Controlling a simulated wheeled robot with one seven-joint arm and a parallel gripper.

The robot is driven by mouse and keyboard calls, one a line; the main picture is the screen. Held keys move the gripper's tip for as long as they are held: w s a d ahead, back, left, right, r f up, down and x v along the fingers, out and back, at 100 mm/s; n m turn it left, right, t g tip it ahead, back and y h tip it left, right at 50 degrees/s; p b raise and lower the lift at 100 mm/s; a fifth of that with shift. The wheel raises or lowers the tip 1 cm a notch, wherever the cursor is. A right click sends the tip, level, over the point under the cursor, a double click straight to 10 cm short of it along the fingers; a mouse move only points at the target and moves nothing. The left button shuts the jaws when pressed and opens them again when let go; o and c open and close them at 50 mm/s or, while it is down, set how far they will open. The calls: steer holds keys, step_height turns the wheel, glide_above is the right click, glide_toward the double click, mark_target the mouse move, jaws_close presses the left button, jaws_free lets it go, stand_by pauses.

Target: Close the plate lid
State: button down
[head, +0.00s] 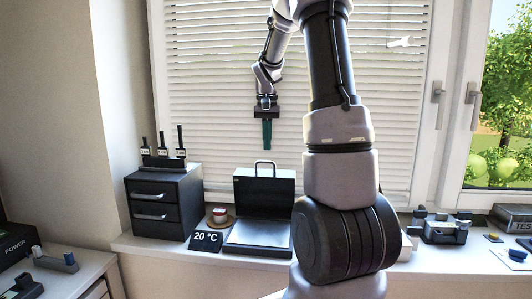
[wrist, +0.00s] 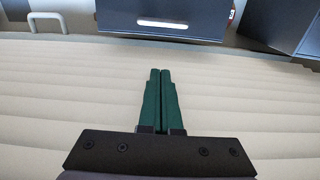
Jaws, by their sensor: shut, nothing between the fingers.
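The plate (head: 258,236) is a flat dark box on the white sill. Its lid (head: 263,190) stands raised at the back, near upright, with a silver loop handle (head: 265,163) on its top edge. My gripper (head: 267,146) has green fingers pointing down, in front of the blinds and just above the handle, with a small visible gap. In the wrist view the green fingers (wrist: 160,75) lie side by side with nothing held. A dark panel (wrist: 120,15) with a pale bar lies beyond the fingertips; it appears to be the lid and its handle.
A dark drawer cabinet (head: 165,205) with several labelled tools on top stands left of the plate. My thick arm column hides the sill right of the plate. Blinds (head: 220,80) hang behind.

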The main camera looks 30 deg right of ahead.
mark_target(265, 170)
steer(key=shift+s+a+f, duration=0.6)
steer(key=shift+s+f, duration=0.05)
steer(key=shift+s, duration=0.15)
steer(key=shift+s+a+f, duration=0.55)
steer(key=shift+s+f, duration=0.05)
steer(key=shift+s, duration=0.15)
steer(key=shift+s, duration=0.1)
